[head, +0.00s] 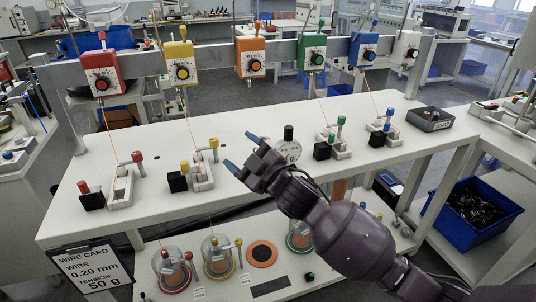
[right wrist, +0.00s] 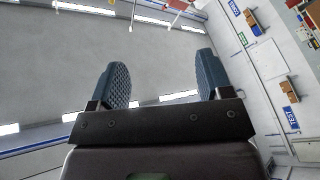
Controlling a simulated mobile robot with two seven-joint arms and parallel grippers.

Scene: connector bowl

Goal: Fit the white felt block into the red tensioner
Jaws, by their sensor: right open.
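The red tensioner (head: 102,72), a red box with a white face and black dial, hangs on the rail at the back left. A wire runs down from it to a white stand (head: 122,186) with a red knob and a black block (head: 92,201) beside it. I cannot single out a white felt block in either view. My right gripper (head: 242,152) is over the middle of the bench, open and empty, well right of the red tensioner. Its two blue fingers stand wide apart in the right wrist view (right wrist: 162,80). My left gripper is not in view.
Yellow (head: 181,64), orange (head: 250,57), green (head: 312,52) and blue (head: 363,50) tensioners share the rail. A round gauge (head: 287,150) stands just right of my right gripper. A dark tray (head: 429,119) sits at right. The bench's back left is fairly clear.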

